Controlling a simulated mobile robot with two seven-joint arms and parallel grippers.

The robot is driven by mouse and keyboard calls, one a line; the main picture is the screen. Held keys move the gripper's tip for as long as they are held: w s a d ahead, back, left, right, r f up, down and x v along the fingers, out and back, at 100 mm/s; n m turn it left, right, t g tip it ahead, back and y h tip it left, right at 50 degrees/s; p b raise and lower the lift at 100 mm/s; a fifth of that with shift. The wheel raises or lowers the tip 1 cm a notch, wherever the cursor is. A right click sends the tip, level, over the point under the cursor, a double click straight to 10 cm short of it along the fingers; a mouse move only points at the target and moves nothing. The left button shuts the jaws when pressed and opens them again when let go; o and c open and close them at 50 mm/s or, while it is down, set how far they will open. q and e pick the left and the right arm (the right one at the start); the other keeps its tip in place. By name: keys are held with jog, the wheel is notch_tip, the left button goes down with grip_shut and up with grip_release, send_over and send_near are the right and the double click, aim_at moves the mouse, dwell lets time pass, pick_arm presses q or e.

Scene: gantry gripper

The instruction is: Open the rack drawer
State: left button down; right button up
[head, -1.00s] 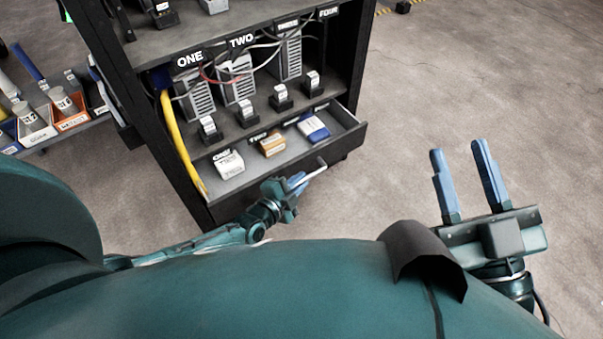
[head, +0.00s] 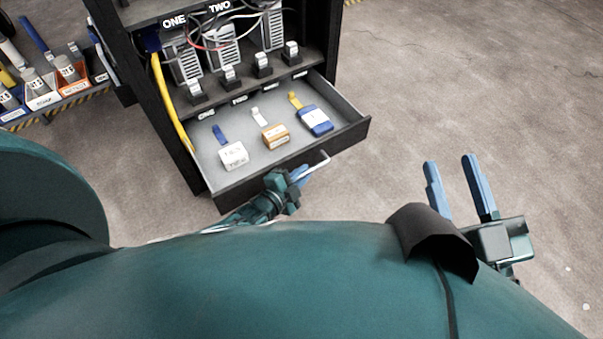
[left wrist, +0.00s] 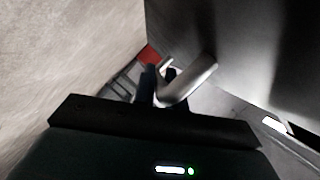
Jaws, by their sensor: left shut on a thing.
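The rack drawer (head: 345,138) is pulled well out of the dark rack (head: 170,115). Its grey floor shows a white item (head: 233,155), an orange-brown item (head: 275,136) and a blue item (head: 315,120), each with a tag behind it. My left gripper (head: 298,176) is shut on the drawer's pale bar handle (head: 318,163) at the drawer front. In the left wrist view the handle (left wrist: 195,80) runs between the fingers, close to the dark drawer front. My right gripper (head: 455,185) is open and empty, out over the floor to the right.
The shelf above the drawer holds several small dark stands with white labels and grey units (head: 225,45) with cables. A yellow cable (head: 168,100) hangs at the rack's left side. Labelled bins (head: 75,80) stand at the left. The floor (head: 450,80) to the right is clear.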

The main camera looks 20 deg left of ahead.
pick_arm(q)
jog(key=shift+s+d+f, duration=0.1)
jog(key=shift+s+d, duration=0.2)
jog(key=c, duration=1.5)
grip_release()
jog(key=shift+o, duration=0.2)
